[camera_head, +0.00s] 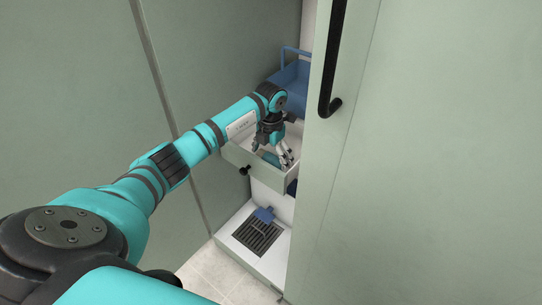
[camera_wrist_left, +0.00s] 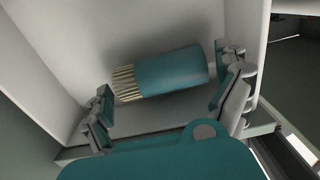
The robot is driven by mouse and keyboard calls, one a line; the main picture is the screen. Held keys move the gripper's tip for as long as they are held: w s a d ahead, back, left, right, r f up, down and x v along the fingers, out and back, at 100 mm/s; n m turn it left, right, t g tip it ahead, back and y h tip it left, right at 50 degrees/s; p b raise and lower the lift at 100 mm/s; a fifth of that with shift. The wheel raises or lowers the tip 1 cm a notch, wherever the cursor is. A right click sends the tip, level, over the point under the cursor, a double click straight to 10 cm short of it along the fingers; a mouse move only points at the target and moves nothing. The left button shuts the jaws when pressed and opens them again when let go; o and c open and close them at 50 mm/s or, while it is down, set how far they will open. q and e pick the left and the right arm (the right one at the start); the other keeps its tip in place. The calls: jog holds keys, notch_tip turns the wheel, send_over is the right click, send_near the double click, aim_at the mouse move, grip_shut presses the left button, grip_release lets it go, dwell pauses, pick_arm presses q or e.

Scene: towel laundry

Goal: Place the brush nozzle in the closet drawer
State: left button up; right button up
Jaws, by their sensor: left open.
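The brush nozzle (camera_wrist_left: 170,74), a teal cylinder with pale bristles at its left end, lies on its side on the white floor of the open closet drawer (camera_head: 249,160). My left gripper (camera_wrist_left: 170,98) is open, with its fingers spread to either side of the nozzle in the left wrist view. In the head view the left gripper (camera_head: 284,160) reaches down into the drawer, and a bit of teal shows beside its fingers. The drawer also fills the left wrist view (camera_wrist_left: 65,45). My right gripper is not in view.
A closet door (camera_head: 340,200) with a black handle (camera_head: 329,95) stands close on the right of the drawer. A blue basket (camera_head: 290,85) is behind the arm. Below, a blue dustpan-like item (camera_head: 264,214) lies by a dark grille (camera_head: 257,235). Tiled floor shows in front.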

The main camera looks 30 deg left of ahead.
aim_at(271, 156)
pick_arm(q)
notch_tip(271, 156, up, 10)
jog(key=shift+f+p, duration=0.1)
jog(key=shift+p, duration=0.95)
jog(key=shift+r, duration=1.15)
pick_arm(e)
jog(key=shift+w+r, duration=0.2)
